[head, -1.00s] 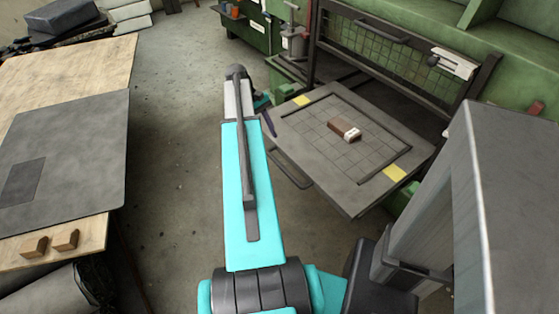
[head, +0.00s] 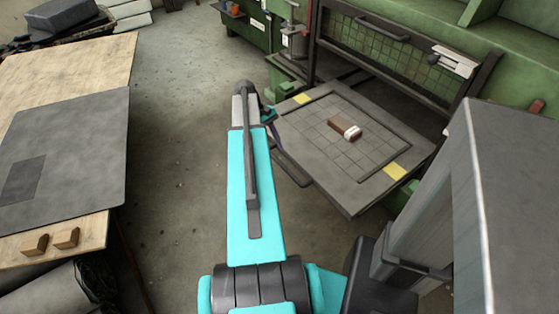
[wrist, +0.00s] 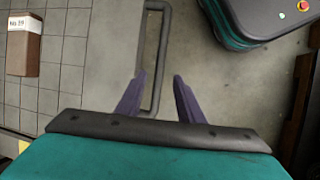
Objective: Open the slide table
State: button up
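The slide table (head: 345,190) is a grey gridded plate with yellow corner patches, sticking out below the mesh guard of the green machine. Its dark bar handle (head: 290,169) runs along the near left edge, partly hidden by my arm in the head view. In the wrist view the handle (wrist: 163,50) is a U-shaped bar. My gripper (wrist: 159,75) is open, with its two purple fingers on either side of the long bar in the picture. I cannot tell whether either finger touches it. In the head view the gripper is mostly hidden behind my wrist.
A brown block with a white label (head: 344,128) lies on the slide table. The mesh guard (head: 395,55) stands upright behind it. A wooden table (head: 75,75) with a dark sheet (head: 70,150) is at left. The floor between is clear.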

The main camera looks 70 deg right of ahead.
aim_at(282, 164)
jog(key=shift+x, duration=3.7)
grip_shut()
